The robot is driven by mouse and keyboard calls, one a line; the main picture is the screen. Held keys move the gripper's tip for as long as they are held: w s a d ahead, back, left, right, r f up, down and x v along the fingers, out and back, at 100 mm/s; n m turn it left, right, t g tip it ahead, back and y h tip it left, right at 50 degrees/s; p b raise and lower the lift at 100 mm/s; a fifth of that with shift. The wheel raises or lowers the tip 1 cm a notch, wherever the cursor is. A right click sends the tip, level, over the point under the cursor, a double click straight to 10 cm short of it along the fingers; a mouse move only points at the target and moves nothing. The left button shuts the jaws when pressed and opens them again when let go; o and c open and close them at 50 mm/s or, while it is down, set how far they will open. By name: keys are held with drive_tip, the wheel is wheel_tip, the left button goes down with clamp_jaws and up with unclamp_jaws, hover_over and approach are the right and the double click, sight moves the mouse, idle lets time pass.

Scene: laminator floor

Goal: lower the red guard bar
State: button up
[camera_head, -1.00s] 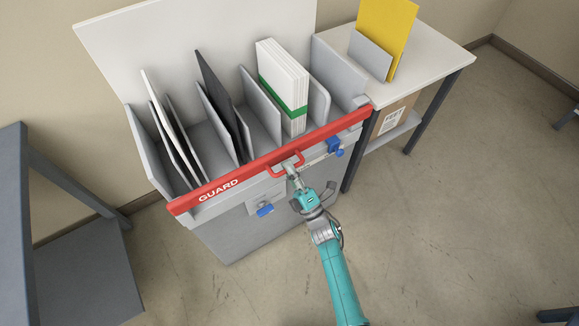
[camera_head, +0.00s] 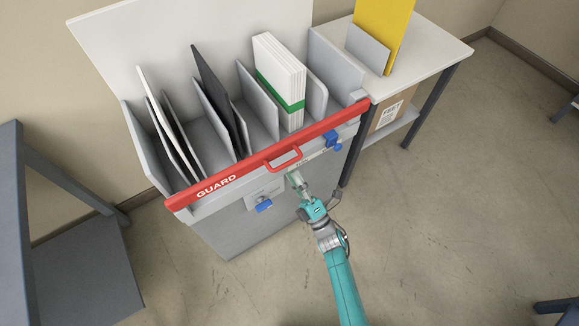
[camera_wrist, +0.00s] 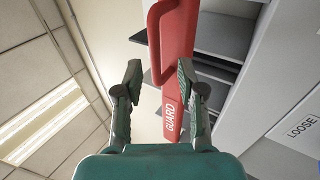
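The red guard bar (camera_head: 235,180), lettered GUARD, runs across the front top edge of the grey slotted rack (camera_head: 225,235). Its red loop handle (camera_head: 284,159) sticks out near the middle of the bar. My gripper (camera_head: 296,182) is just below and in front of the handle in the head view. In the wrist view my gripper (camera_wrist: 160,70) has its two fingers spread, with nothing held. There the bar (camera_wrist: 172,115) passes close by the right finger, and the handle (camera_wrist: 154,35) lies beyond the fingertips. I cannot tell whether a finger touches the bar.
Blue latches (camera_head: 332,141) and (camera_head: 264,205) sit on the rack front. Boards and a green-banded white stack (camera_head: 282,85) stand in the slots. A white side table (camera_head: 435,48) is at the right, a grey frame (camera_head: 75,265) at the left.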

drive_tip(key=v, duration=0.7)
drive_tip(key=shift+s+d+f, duration=0.1)
drive_tip(key=shift+s+f, duration=0.05)
idle(0.3)
drive_tip(key=s+d+m+t+h, duration=0.2)
drive_tip(key=s+d+m+h, duration=0.45)
drive_tip(key=s+m, duration=0.35)
drive_tip(key=s+d+r+m+g+h, duration=0.3)
drive_tip(key=s+r+m, duration=0.4)
drive_tip(key=s, duration=0.5)
drive_tip(key=s+d+r+m+g+h, duration=0.3)
drive_tip(key=s+d+r+m+h, duration=0.3)
drive_tip(key=s, duration=0.6)
wheel_tip(320, 180, up, 3)
drive_tip(key=m, duration=0.3)
drive_tip(key=shift+s+f, duration=0.15)
drive_tip(key=shift+s, duration=0.15)
